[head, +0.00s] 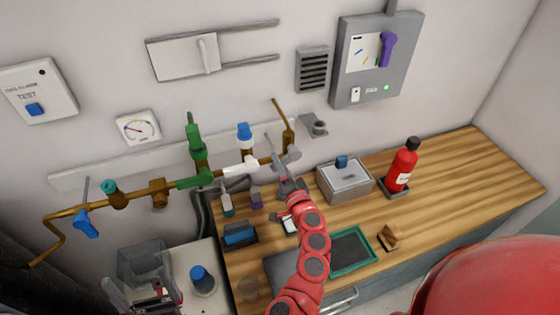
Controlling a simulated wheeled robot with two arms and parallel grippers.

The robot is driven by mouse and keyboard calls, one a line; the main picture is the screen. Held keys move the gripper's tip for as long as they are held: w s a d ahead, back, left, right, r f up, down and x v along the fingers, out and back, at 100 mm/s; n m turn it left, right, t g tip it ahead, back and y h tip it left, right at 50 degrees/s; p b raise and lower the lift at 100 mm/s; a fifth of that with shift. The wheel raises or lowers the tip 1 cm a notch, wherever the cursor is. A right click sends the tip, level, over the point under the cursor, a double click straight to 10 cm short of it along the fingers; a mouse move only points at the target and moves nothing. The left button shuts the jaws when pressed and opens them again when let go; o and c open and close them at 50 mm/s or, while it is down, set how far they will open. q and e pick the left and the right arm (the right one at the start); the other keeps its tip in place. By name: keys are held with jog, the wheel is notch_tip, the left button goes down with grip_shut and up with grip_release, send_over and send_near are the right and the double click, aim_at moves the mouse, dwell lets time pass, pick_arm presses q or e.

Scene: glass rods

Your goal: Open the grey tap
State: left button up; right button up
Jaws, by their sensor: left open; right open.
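The grey tap (287,155) sits at the right end of the brass pipe on the wall, beside an upright brass stub. Its lever is partly hidden by or blended with my gripper, so its angle is hard to tell. My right gripper (281,177) is open just below and in front of the grey tap, its red arm rising from the bottom. I cannot tell whether a finger touches the tap. My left gripper (146,297) is open and empty at the lower left, well away from the tap.
Below, the wooden counter (455,165) holds a metal box (345,181), a red extinguisher (402,167) and a green-edged tray (370,262). Its right end is clear.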

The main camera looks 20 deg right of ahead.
jog(key=shift+w, duration=0.3)
grip_shut()
dwell(1.4)
